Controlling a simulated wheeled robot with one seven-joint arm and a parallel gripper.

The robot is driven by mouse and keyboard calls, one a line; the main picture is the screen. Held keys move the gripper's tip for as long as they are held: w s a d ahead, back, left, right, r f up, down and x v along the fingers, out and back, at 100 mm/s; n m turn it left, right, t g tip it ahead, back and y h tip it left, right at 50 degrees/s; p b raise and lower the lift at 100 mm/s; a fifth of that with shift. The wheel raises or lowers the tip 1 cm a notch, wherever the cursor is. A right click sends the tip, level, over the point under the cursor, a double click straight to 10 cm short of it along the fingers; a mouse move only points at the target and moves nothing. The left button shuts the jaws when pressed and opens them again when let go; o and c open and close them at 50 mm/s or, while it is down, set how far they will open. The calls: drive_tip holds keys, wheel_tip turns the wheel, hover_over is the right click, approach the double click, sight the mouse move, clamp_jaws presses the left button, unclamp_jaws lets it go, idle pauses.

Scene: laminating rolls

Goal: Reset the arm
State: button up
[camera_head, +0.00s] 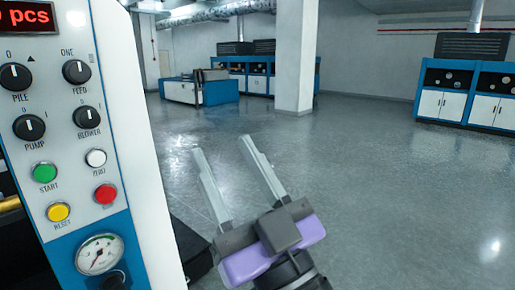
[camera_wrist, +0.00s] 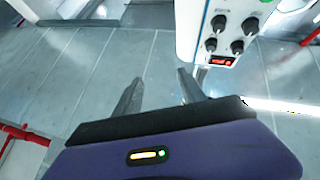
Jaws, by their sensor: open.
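My gripper (camera_head: 222,166) is in the middle of the head view, right of the control panel. Its two long grey fingers are spread apart with nothing between them. In the wrist view the fingers (camera_wrist: 158,85) also stand apart and empty over the grey floor. The purple and black gripper body fills the bottom of that view. The gripper is apart from the panel and touches nothing that I can see.
A white and blue control panel (camera_head: 112,150) with knobs, buttons and a gauge stands close at left; it also shows at upper right in the wrist view (camera_wrist: 228,35). A white pillar (camera_head: 296,60) and blue machines (camera_head: 200,88) are farther back. Floor (camera_head: 400,200) at right is clear.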

drive_tip(key=s+d+f+m+t+h+p, duration=0.1)
drive_tip(key=s+d+f+m+h, duration=0.35)
drive_tip(key=d+f, duration=0.4)
drive_tip(key=s+d+f+m+h, duration=0.3)
drive_tip(key=d+f+h, duration=0.3)
drive_tip(key=f, duration=0.6)
drive_tip(key=s+d+f+g+h, duration=0.1)
drive_tip(key=s+d+f+g, duration=0.1)
drive_tip(key=s+f, duration=0.3)
drive_tip(key=s+d+f+g+h+p, duration=0.1)
drive_tip(key=s+d+f, duration=0.3)
drive_tip(key=s, duration=0.7)
drive_tip(key=s+d+f+g+h, duration=0.1)
drive_tip(key=s+d+f+g, duration=0.2)
drive_tip(key=s+f, duration=0.3)
drive_tip(key=shift+s+m+g+p, duration=0.35)
drive_tip(key=shift+s+g, duration=0.15)
drive_tip(key=shift+s, duration=0.55)
drive_tip(key=shift+h, duration=0.25)
